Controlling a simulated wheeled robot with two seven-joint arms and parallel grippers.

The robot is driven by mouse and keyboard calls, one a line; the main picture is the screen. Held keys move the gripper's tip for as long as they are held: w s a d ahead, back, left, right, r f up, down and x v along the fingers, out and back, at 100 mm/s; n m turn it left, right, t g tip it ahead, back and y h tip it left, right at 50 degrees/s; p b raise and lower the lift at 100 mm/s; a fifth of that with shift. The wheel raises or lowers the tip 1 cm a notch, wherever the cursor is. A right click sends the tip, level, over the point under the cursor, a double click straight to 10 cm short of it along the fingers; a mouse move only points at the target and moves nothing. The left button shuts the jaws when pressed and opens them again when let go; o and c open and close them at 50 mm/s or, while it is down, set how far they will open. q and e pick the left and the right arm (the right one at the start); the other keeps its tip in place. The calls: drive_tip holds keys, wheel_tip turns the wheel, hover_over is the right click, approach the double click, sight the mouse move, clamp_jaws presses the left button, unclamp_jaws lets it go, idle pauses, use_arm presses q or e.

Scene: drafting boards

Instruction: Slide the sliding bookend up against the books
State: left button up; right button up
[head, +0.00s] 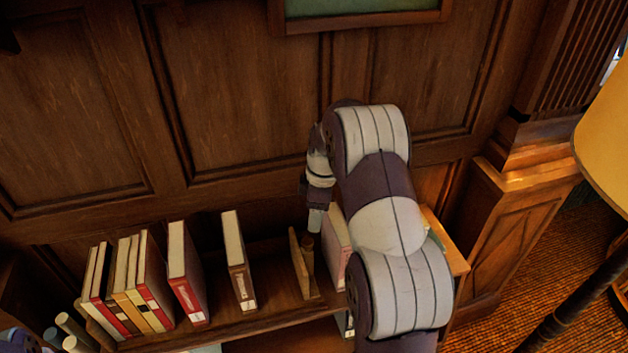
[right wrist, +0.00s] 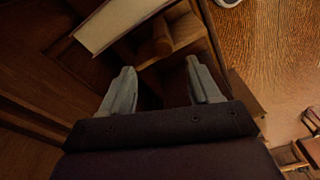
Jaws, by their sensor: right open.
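The sliding bookend (head: 299,264) is a wooden upright plate with a round post on its right side, standing on the shelf. In the right wrist view a round wooden post (right wrist: 162,38) shows beyond the fingers. The books stand left of the bookend: a slanted group (head: 128,285), a red book (head: 188,275) and a brown book (head: 239,262). A gap lies between the brown book and the bookend. My right gripper (head: 315,221) is above the post, partly hidden by my arm; its fingers (right wrist: 163,88) are open with nothing between them. My left gripper is out of view.
A pink book (head: 338,243) stands right of the bookend, partly behind my arm. The wood-panelled wall (head: 240,100) rises behind the shelf (head: 262,318). Rolled papers (head: 72,330) are at lower left. A lamp (head: 603,140) stands at right.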

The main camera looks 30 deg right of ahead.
sight(308, 241)
drive_tip(key=f+n+b, duration=0.1)
drive_tip(key=f+b, duration=0.1)
drive_tip(key=f, duration=0.1)
drive_tip(key=a+f+n+b, duration=0.1)
drive_tip(key=f+b, duration=0.2)
drive_tip(key=f, duration=0.1)
drive_tip(key=a+f+n+b, duration=0.1)
drive_tip(key=f+n+b, duration=0.1)
drive_tip(key=f+b, duration=0.1)
drive_tip(key=shift+w+f, duration=0.4)
drive_tip(key=shift+f, duration=0.3)
drive_tip(key=shift+r, duration=0.1)
drive_tip(key=c, duration=1.1)
drive_tip(key=shift+o, duration=0.2)
